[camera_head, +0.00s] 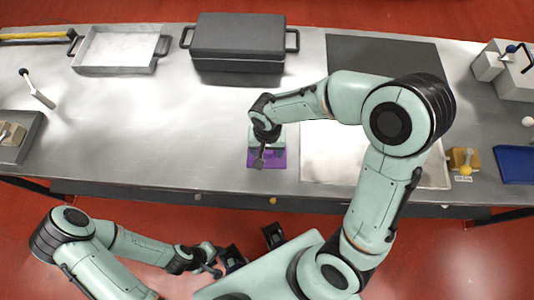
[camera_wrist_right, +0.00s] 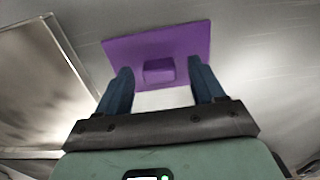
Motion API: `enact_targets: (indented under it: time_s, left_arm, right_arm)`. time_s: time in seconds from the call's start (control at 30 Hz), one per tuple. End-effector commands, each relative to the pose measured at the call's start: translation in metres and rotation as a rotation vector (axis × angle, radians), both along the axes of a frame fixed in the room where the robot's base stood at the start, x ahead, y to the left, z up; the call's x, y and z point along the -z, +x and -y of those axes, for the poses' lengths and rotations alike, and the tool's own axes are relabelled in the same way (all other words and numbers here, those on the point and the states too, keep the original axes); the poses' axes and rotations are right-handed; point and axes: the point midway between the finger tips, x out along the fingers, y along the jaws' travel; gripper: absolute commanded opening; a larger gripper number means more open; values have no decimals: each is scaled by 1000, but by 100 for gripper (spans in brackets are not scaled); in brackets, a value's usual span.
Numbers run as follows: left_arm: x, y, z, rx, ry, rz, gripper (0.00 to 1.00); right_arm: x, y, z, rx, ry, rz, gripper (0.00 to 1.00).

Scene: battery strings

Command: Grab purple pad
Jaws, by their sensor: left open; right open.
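The purple pad (camera_head: 279,160) lies flat on the steel table near its front edge, partly covered by my right gripper. In the right wrist view the purple pad (camera_wrist_right: 190,38) is a flat plate with a small raised purple block (camera_wrist_right: 158,71) on it. My right gripper (camera_head: 260,160) is over the pad. In the right wrist view its two dark blue fingers (camera_wrist_right: 160,66) are apart, one on each side of the block, with gaps showing. I cannot tell whether they touch the plate. My left gripper (camera_head: 214,268) is low in front of the table, away from the pad.
A dark lidded box (camera_head: 238,40) and a grey metal tray (camera_head: 118,48) stand at the back. A pale panel (camera_head: 325,160) lies right of the pad. The table left of the pad is clear.

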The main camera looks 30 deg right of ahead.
Motion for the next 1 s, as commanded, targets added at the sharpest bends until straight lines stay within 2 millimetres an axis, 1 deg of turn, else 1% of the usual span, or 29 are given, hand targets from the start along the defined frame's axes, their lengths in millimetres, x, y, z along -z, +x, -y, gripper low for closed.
enact_targets:
  time_s: [0.23, 0.27, 0.3, 0.37, 0.4, 0.43, 0.77, 0.87, 0.97, 1.0]
  left_arm:
    - [0, 0, 0, 0, 0, 0, 43]
    - [0, 0, 0, 0, 0, 0, 43]
    - [0, 0, 0, 0, 0, 0, 43]
    - [0, 0, 0, 0, 0, 0, 43]
    - [0, 0, 0, 0, 0, 0, 43]
    - [0, 0, 0, 0, 0, 0, 43]
    - [0, 0, 0, 0, 0, 0, 43]
    - [-1, 1, 0, 0, 0, 1, 43]
    - [-3, 1, 0, -1, 1, 2, 43]
    - [-5, 2, 0, 0, 0, 2, 43]
  right_arm:
    - [2, 0, 0, 0, 0, 0, 68]
    - [2, 0, 0, 0, 0, 0, 58]
    - [2, 0, 0, 0, 0, 0, 45]
    - [2, 0, 0, 0, 0, 0, 26]
    - [2, 0, 0, 0, 0, 0, 13]
    - [2, 0, 0, 0, 0, 0, 6]
    - [-1, 0, 0, 0, 1, 2, 6]
    - [-7, 1, 0, 1, 2, 3, 6]
    - [-19, 1, -1, 1, 2, 5, 6]
    - [-26, 1, -1, 1, 2, 6, 6]
